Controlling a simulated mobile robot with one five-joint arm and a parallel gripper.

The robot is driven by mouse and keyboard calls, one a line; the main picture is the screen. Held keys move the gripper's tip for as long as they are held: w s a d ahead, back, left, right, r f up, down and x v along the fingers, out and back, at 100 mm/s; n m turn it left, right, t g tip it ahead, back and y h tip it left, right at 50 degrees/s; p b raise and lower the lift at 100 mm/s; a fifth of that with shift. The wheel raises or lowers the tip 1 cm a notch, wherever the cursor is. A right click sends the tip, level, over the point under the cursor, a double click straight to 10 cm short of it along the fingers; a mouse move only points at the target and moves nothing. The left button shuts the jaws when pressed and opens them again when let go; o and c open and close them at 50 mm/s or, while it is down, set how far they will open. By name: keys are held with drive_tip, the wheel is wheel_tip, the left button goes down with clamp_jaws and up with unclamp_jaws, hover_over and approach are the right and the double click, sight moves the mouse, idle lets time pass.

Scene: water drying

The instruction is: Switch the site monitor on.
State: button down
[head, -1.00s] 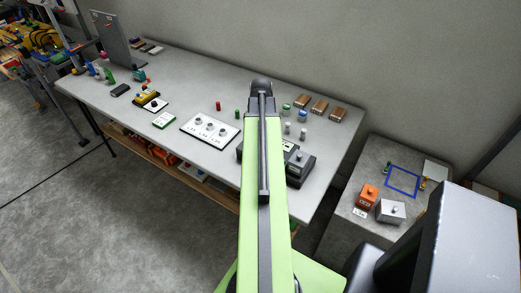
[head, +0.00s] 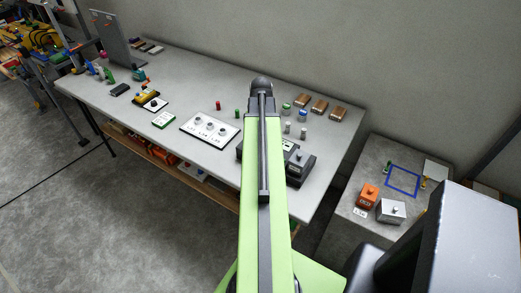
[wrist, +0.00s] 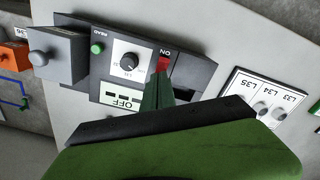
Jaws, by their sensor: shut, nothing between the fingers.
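The site monitor seems to be the dark grey box (head: 301,168) on the long table in the head view, partly hidden behind my arm. In the wrist view its panel (wrist: 188,42) shows a dial (wrist: 128,60), a green button (wrist: 97,48) marked READ, a red switch (wrist: 162,64) beside the word ON, and a pale display (wrist: 123,98) reading OFF. My gripper (wrist: 158,84) shows as green fingers, shut and empty, with the tips at the red switch. I cannot tell whether they touch it. The fingers hide part of the panel beside the switch.
A white plate with several knobs (head: 190,127) lies left of the box. Small cylinders (head: 288,127) and brown blocks (head: 319,106) stand behind it. A lower side table (head: 352,226) at right holds an orange box (head: 368,195) and a grey box (head: 391,212).

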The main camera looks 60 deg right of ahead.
drive_tip(key=shift+f+b, duration=0.5)
drive_tip(key=shift+f, duration=0.15)
drive_tip(key=shift+r, duration=0.15)
wheel_tip(320, 180, up, 7)
drive_tip(key=p, duration=0.7)
